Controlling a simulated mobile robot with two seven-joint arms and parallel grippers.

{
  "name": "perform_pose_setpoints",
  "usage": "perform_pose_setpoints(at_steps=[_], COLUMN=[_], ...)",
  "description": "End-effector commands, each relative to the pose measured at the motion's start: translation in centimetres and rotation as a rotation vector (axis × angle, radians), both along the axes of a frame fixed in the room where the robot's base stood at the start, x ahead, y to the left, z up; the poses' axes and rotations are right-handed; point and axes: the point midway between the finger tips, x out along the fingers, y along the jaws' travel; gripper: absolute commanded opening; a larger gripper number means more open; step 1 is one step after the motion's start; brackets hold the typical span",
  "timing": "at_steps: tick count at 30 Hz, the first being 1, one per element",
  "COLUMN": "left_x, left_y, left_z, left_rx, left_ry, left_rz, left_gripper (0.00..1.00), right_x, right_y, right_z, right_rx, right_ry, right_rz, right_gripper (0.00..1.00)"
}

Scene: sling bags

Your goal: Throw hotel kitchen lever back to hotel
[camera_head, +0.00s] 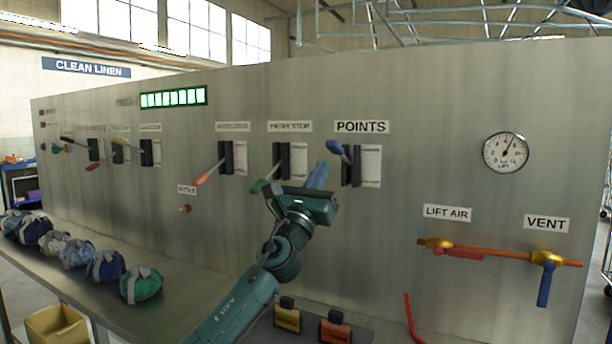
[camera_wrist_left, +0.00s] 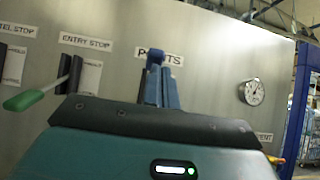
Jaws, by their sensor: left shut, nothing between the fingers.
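The POINTS lever (camera_head: 335,147) has a blue knob and tilts up and left out of its black slot (camera_head: 350,168), beside a white plate too small to read. The blue knob also shows in the left wrist view (camera_wrist_left: 156,54), just above the fingertips. My left gripper (camera_head: 319,170) has its blue fingers shut and empty, pointing up at the panel just below and left of the knob. I cannot tell whether the fingertips touch the lever. In the left wrist view the fingers (camera_wrist_left: 160,78) hide the lever's lower part. My right gripper is not in view.
The green-handled ENTRY STOP lever (camera_head: 259,186) is close beside my gripper, and a red-handled lever (camera_head: 203,179) is further left. Tied bags (camera_head: 140,285) line the shelf at left. LIFT AIR (camera_head: 440,246) and VENT (camera_head: 545,270) handles are at right. Panel between POINTS and gauge (camera_head: 506,152) is clear.

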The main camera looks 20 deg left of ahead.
Motion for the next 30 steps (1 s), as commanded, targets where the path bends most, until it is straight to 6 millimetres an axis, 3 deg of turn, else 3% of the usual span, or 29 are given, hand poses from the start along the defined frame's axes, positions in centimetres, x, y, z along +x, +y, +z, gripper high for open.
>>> perform_pose_setpoints(at_steps=[6,12,30], left_x=[-4.0,-6.3,-6.9], left_y=[0.1,0.2,0.2], left_z=[0.7,1.0,1.0], left_rx=[0.006,0.003,0.002], left_ry=[0.004,0.006,0.008], left_rz=[0.001,0.001,0.001], left_gripper=[0.00,0.00,0.00], right_x=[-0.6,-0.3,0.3], right_y=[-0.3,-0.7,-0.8], right_z=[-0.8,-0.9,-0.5], right_rx=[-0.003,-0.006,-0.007], right_ry=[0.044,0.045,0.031], right_rz=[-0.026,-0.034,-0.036], right_gripper=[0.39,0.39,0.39])
